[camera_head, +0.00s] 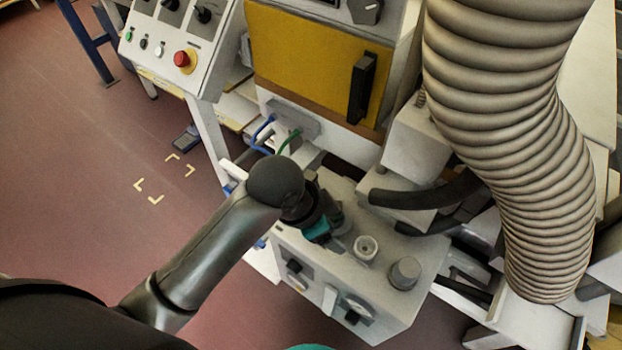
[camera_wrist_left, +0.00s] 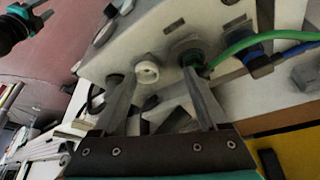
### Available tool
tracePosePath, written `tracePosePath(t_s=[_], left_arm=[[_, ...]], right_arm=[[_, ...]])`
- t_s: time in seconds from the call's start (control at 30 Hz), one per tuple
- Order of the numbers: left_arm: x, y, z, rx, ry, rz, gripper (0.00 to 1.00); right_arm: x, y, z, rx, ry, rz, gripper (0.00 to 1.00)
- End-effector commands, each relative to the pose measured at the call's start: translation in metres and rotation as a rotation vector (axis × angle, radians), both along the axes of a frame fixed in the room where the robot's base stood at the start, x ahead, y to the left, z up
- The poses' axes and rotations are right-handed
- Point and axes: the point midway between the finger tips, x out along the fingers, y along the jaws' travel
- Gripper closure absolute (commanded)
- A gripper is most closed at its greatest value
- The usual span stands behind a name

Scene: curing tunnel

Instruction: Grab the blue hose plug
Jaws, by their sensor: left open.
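The blue hose plug (camera_wrist_left: 257,63) shows in the left wrist view as a dark-collared plug with a blue hose (camera_wrist_left: 300,49), at the right, on the light grey box (camera_wrist_left: 170,25). A green hose plug (camera_wrist_left: 191,57) sits to its left, behind one fingertip. My left gripper (camera_wrist_left: 155,75) is open, with nothing seen held; the blue plug is outside the fingers, to the right. In the head view this gripper (camera_head: 343,236) is over the grey box's top, and I cannot make out the blue plug there. A black and teal part, probably my right gripper (camera_wrist_left: 15,28), shows at the upper left.
A white socket (camera_wrist_left: 146,71) is on the box between the fingers in the picture. In the head view, a grey knob (camera_head: 404,273) stands on the box. A large ribbed duct (camera_head: 500,110) and dark hoses (camera_head: 425,193) crowd the right. Open floor (camera_head: 80,190) lies left.

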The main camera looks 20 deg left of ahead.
Motion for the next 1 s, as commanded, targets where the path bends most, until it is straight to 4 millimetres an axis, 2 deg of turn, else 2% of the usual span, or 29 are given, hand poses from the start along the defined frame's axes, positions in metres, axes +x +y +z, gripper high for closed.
tracePosePath(t_s=[0.03, 0.2, 0.37, 0.57, 0.8, 1.0], left_arm=[[0.006, -0.004, 0.012, 0.014, -0.018, -0.071, 0.24], [0.025, -0.012, 0.022, 0.062, -0.025, -0.263, 0.24], [0.047, -0.009, 0.035, 0.135, -0.023, -0.448, 0.24], [0.076, 0.012, 0.059, 0.244, 0.004, -0.646, 0.24], [0.108, 0.053, 0.098, 0.355, 0.062, -0.794, 0.24], [0.12, 0.073, 0.12, 0.391, 0.096, -0.841, 0.24]], right_arm=[[0.0, 0.0, 0.001, 0.0, 0.0, 0.0, 0.5], [0.0, 0.0, 0.001, 0.0, 0.0, 0.0, 0.5], [0.0, 0.0, 0.001, -0.001, 0.0, 0.0, 0.5], [0.0, 0.0, 0.001, -0.001, 0.001, -0.001, 0.5], [0.0, -0.001, 0.001, -0.001, 0.001, -0.001, 0.5], [0.0, 0.0, 0.001, -0.001, 0.001, -0.001, 0.5]])
